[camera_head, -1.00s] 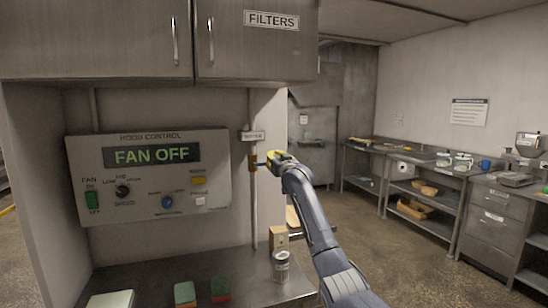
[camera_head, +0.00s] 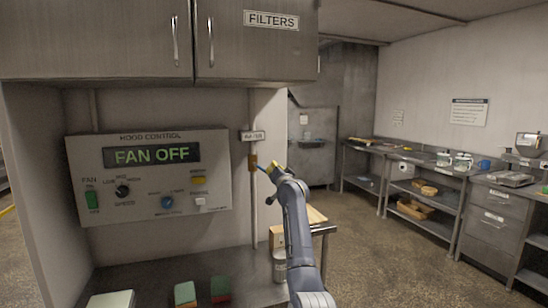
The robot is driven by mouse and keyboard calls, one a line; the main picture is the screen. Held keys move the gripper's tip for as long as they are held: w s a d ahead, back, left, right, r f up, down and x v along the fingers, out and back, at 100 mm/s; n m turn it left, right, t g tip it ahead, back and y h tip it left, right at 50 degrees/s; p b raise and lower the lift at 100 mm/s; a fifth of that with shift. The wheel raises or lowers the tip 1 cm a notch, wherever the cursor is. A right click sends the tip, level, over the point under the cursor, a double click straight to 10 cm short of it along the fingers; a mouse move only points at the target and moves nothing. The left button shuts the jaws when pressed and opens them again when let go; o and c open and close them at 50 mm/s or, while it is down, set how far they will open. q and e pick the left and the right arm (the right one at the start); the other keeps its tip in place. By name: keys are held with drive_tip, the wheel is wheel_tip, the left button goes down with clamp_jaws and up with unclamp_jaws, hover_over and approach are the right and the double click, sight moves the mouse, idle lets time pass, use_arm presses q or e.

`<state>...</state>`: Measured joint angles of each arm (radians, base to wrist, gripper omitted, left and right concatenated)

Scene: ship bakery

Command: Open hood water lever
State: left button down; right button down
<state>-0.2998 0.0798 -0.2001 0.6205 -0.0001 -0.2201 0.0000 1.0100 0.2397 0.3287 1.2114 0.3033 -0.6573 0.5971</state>
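A brass valve (camera_head: 253,161) sits on the thin vertical pipe right of the hood control panel, under a small white label (camera_head: 253,136). A short blue piece (camera_head: 261,169), seemingly the lever handle, sticks out from the valve to the right and slightly down. My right gripper (camera_head: 270,174), with yellow showing at its end, is at the outer end of this piece. I cannot tell whether it touches or grips it; its fingers are small and partly hidden. My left gripper is not in view.
The hood control panel (camera_head: 148,177) reads FAN OFF, left of the pipe. Steel cabinets (camera_head: 255,55) hang above. On the counter (camera_head: 150,278) below are a jar (camera_head: 279,268), a wooden block (camera_head: 277,237) and several sponges (camera_head: 185,293). The floor to the right is open.

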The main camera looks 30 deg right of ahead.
drive_tip(key=a+f+m+g, duration=0.1)
drive_tip(key=a+f+m, duration=0.2)
drive_tip(key=f+m, duration=0.2)
drive_tip(key=shift+w+a+m+h, duration=0.3)
drive_tip(key=shift+w+m, duration=0.1)
drive_tip(key=shift+m, duration=0.9)
drive_tip(key=shift+f, duration=0.1)
drive_tip(key=shift+s+d+r, duration=0.15)
drive_tip(key=shift+d, duration=0.5)
drive_tip(key=shift+s+d+r, duration=0.1)
drive_tip(key=shift+d, duration=0.5)
drive_tip(key=shift+s+d+r, duration=0.15)
drive_tip(key=shift+d, duration=0.5)
drive_tip(key=v, duration=0.9)
